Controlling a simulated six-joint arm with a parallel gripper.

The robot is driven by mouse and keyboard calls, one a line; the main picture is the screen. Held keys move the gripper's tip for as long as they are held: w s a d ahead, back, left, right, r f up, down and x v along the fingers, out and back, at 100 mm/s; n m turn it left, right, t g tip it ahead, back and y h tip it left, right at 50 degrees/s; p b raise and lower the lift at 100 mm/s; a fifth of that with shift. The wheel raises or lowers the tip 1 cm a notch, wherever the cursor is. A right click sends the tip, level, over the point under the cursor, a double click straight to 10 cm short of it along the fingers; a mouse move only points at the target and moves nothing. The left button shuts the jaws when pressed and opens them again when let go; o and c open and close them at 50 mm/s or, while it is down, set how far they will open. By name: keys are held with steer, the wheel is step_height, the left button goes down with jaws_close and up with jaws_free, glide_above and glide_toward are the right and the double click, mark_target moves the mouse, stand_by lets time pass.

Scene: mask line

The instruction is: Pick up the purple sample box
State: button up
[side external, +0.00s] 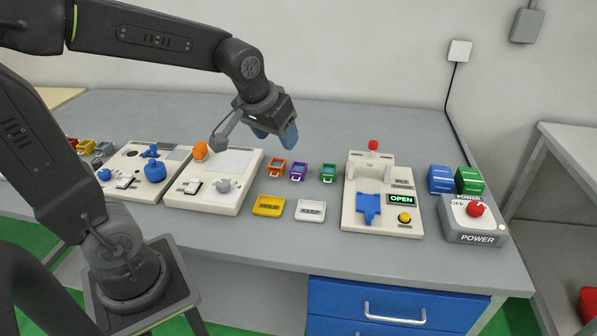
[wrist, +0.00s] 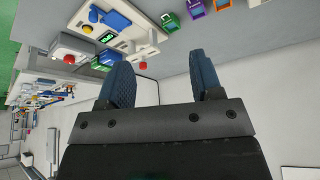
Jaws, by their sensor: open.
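The purple sample box (side external: 298,172) is a small open-topped box with a pale handle at its front. It sits on the grey table between an orange box (side external: 277,168) and a green box (side external: 328,172). It also shows at the top of the wrist view (wrist: 196,9). My gripper (side external: 276,134) is open and empty, with blue fingers. It is in the air above and behind the row of small boxes, apart from the purple box. In the wrist view my two fingertips (wrist: 161,62) stand apart with nothing between them.
A yellow plate (side external: 269,206) and a white plate (side external: 311,210) lie in front of the boxes. A white press station (side external: 345,216) stands right, beside a power switch box (side external: 460,229) and blue and green blocks. White panels (side external: 212,202) stand left. The table behind the boxes is clear.

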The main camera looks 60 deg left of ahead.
steer(key=w+a+f+n, duration=0.2)
steer(key=w+a+f, duration=0.2)
steer(key=w+a, duration=0.15)
steer(key=n+g+y, duration=0.1)
steer(key=n, duration=0.1)
glide_toward(298, 167)
steer(key=x, duration=0.4)
steer(key=shift+w+f, duration=0.2)
steer(key=shift+w, duration=0.05)
steer(key=shift+x, duration=2.95)
steer(key=shift+s, duration=0.2)
steer(key=c, duration=0.7)
steer(key=shift+r, duration=0.1)
